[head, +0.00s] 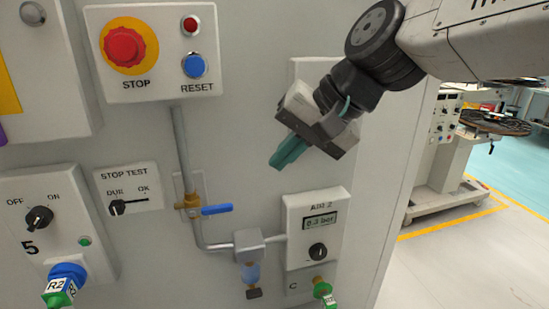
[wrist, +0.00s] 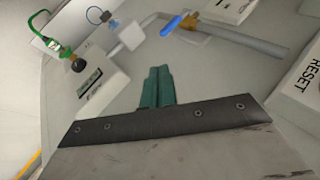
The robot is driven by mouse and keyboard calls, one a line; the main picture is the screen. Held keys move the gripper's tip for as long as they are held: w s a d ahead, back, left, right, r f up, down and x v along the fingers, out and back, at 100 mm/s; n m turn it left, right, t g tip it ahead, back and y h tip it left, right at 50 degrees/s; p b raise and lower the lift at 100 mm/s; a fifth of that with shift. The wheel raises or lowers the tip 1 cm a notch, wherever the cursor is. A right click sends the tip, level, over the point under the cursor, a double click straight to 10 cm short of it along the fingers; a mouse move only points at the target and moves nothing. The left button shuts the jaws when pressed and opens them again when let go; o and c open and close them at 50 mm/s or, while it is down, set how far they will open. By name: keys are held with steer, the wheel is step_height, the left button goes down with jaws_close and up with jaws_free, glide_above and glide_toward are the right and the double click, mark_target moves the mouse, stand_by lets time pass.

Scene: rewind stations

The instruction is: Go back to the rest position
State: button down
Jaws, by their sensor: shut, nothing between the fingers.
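My gripper (head: 281,163) hangs in front of the grey machine panel in the head view, right of the STOP and RESET box and above the AUX 2 unit. Its green fingers are together, with nothing between them. In the wrist view the gripper (wrist: 158,72) points at the panel, with its fingers side by side and closed. They appear clear of the panel fittings. My arm reaches in from the upper right of the head view.
The STOP button (head: 124,47) and RESET button (head: 194,66) are at upper left. A blue-handled valve (head: 216,210) sits on the pipe. The AUX 2 unit (head: 314,231) reads about 0.3 bar, though blurred. Open floor (head: 465,265) lies at right, before another machine (head: 440,165).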

steer(key=s+d+f+h, duration=0.2)
steer(key=s+d, duration=0.3)
steer(key=d, duration=0.4)
steer(key=s+d+f+h, duration=0.2)
steer(key=s+d+f, duration=0.3)
steer(key=d, duration=0.4)
steer(key=s+d+f+g+h, duration=0.1)
steer(key=s+d+f+h, duration=0.2)
steer(key=d, duration=0.7)
steer(key=shift+s+f, duration=0.55)
steer(key=shift+s, duration=0.7)
